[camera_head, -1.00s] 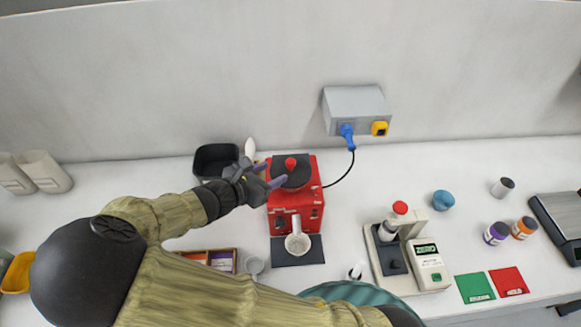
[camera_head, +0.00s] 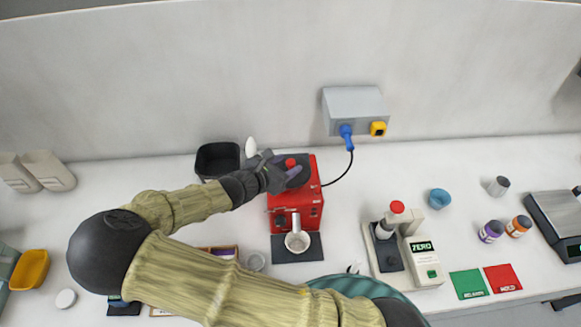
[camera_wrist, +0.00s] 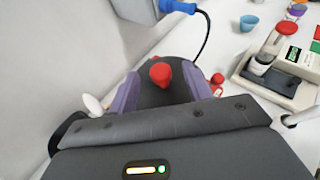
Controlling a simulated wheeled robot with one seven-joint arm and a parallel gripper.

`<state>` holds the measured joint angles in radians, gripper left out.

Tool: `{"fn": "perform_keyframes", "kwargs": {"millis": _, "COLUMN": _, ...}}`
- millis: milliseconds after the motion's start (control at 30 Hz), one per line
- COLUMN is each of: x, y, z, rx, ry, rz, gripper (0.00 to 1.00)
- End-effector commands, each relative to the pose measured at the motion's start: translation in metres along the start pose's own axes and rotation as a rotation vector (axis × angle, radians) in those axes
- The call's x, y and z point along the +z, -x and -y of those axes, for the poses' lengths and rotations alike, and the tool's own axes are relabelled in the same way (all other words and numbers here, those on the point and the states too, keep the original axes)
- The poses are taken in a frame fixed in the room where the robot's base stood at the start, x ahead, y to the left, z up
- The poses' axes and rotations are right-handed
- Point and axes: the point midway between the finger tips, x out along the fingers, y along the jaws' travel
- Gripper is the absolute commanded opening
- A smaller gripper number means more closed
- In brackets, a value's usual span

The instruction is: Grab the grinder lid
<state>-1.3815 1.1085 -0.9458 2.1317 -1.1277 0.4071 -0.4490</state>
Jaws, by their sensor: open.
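The red grinder (camera_head: 300,208) stands on the counter near the wall. Its dark round lid (camera_head: 297,174) with a red knob sits on top. In the wrist view the lid (camera_wrist: 165,96) lies straight ahead, with its red knob (camera_wrist: 161,73) between my fingers. My gripper (camera_head: 282,168) is open at the lid's left side. In the wrist view the purple fingertips of my gripper (camera_wrist: 163,92) stand on either side of the knob. I cannot tell whether they touch the lid.
A black bin (camera_head: 217,160) stands left of the grinder. A grey wall box (camera_head: 355,108) with a blue plug (camera_head: 347,138) and cord is behind it. A white cup (camera_head: 297,241) is in front. A grey and white device (camera_head: 405,250) is to the right.

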Motion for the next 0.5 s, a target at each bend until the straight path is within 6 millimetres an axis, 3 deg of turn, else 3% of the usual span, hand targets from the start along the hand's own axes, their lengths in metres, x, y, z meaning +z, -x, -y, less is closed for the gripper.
{"fn": "perform_keyframes", "kwargs": {"millis": 233, "x": 0.002, "y": -0.023, "z": 0.000, "rx": -0.001, "ry": 0.002, "rz": 0.002, "gripper": 0.50}}
{"fn": "perform_keyframes", "kwargs": {"millis": 500, "x": 0.001, "y": -0.025, "z": -0.001, "rx": 0.000, "ry": -0.001, "rz": -0.001, "gripper": 0.50}}
